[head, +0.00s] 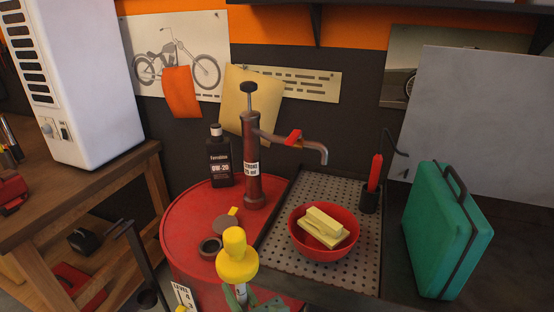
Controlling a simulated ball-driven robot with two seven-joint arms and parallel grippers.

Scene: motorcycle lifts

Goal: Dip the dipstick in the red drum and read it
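The red drum (185,230) stands left of centre, with a dark round opening (210,247) at the front of its top. A yellow knob (237,256), which looks like the dipstick's handle, is upright in front of the drum and close to me. Its lower part is cut off by the bottom edge. Greenish fingertips (243,298) appear around the stem under the knob, apparently my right gripper shut on it; little of it shows. My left gripper is not in view. A level card (184,297) is at the drum's lower front, partly cut off.
A brown hand pump (253,178), a dark bottle (219,157) and a round cap (225,223) are on the drum. To the right, a perforated tray (345,200) bears a red bowl (323,253) with yellow blocks. A green case (445,232) stands further right.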

